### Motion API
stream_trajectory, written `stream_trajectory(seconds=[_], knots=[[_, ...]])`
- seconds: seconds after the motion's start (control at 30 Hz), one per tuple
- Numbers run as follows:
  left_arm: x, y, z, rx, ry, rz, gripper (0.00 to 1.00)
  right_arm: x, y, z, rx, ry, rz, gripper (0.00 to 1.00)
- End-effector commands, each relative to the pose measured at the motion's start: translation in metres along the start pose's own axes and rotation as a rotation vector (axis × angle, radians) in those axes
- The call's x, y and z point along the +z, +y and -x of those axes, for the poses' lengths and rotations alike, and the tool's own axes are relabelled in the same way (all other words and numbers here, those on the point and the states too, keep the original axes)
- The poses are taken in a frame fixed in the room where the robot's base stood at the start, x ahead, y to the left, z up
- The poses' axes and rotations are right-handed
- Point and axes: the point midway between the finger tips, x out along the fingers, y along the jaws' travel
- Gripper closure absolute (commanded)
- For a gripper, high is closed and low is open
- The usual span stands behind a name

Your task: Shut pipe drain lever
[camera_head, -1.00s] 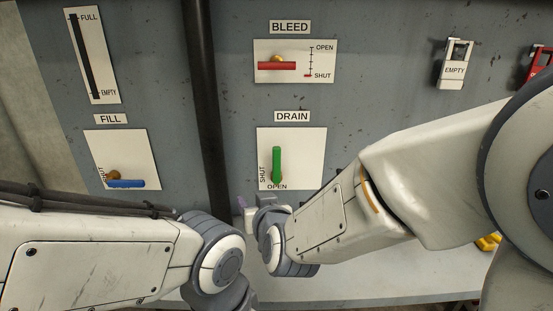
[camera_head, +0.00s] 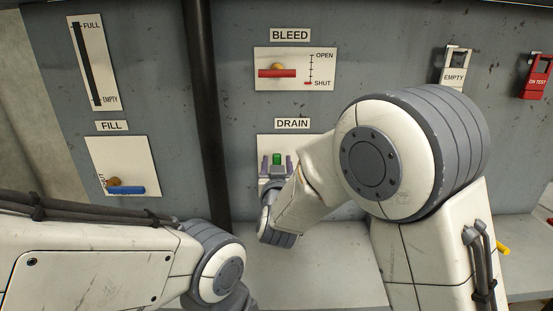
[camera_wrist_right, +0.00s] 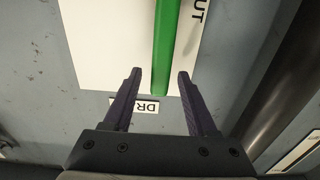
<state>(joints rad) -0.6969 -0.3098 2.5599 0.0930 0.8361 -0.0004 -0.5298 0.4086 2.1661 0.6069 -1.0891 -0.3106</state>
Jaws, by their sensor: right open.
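The green drain lever (camera_head: 277,159) shows under the DRAIN label (camera_head: 292,124), mostly hidden behind my right gripper in the head view. In the right wrist view the green lever (camera_wrist_right: 166,45) runs between and beyond the fingertips, in front of its white plate (camera_wrist_right: 110,45). My right gripper (camera_head: 277,163) is open, with one purple finger on each side of the lever. In the right wrist view its fingers (camera_wrist_right: 160,80) are apart, with gaps to the lever. My left arm is at lower left; its gripper is out of view.
The red bleed lever (camera_head: 277,73) is above, and the blue fill lever (camera_head: 126,190) is at left. A dark vertical pipe (camera_head: 205,100) stands left of the drain plate. An EMPTY tag (camera_head: 453,77) and a red tag (camera_head: 536,86) hang at right.

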Motion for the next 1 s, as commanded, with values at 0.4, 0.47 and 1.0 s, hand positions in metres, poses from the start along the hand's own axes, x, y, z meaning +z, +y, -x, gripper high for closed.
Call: stream_trajectory(seconds=[0.4,0.47,1.0], knots=[[0.0000,0.0001,0.0019,0.000,0.000,0.000,0.43,0.0003,-0.0002,-0.0109,-0.001,0.000,0.001,0.43],[0.0000,0.0001,0.0019,0.000,0.000,0.000,0.43,0.0003,-0.0002,-0.0108,-0.001,0.000,0.001,0.62],[-0.0001,0.0001,0.0019,0.000,0.000,0.000,0.43,0.0001,-0.0002,-0.0106,-0.001,0.000,0.000,1.00]])
